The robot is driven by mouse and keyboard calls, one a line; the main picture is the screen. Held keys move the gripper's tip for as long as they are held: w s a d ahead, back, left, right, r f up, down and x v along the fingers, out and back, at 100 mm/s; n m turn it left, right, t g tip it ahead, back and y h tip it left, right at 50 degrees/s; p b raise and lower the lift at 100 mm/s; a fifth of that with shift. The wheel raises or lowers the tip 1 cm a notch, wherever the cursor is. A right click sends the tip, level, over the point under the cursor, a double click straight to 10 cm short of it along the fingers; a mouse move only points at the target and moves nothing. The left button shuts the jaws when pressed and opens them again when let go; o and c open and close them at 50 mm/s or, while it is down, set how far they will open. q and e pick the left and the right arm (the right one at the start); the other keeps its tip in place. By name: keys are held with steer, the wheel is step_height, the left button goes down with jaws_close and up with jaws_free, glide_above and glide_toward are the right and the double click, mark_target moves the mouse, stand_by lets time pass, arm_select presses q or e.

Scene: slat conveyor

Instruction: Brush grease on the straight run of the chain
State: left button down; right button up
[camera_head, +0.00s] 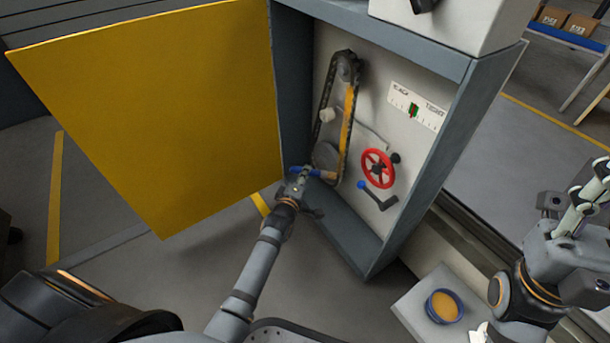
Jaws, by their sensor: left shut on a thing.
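The chain (328,82) loops around an upper sprocket (347,66) and a lower sprocket (326,154) inside the open cabinet. Its right straight run carries a long orange-yellow band of grease (349,112). My left gripper (300,178) is shut on a brush with a blue handle (312,173), in front of the chain's lower end. The brush tip is orange and lies close to the lower end of the right run; I cannot tell if it touches. A blue-rimmed pot of orange grease (444,306) stands at the lower right.
The yellow cabinet door (150,110) stands open to the left. A red handwheel (377,168), a crank with a blue knob (376,196) and a slack/tight gauge (417,107) are right of the chain. The grey cabinet frame (440,165) bounds the opening. The pot's stand (410,302) is pale.

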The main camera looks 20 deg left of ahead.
arm_select(q)
steer(key=shift+s+a+p, duration=0.2)
steer(key=shift+s+a, duration=0.65)
steer(key=shift+s, duration=0.25)
steer(key=shift+s+a+p, duration=0.15)
steer(key=shift+s+a, duration=0.7)
steer(key=shift+s, duration=0.25)
steer(key=shift+s+a+b, duration=0.7)
steer(key=shift+s+a, duration=0.2)
steer(key=shift+s, duration=0.25)
steer(key=shift+r, duration=0.15)
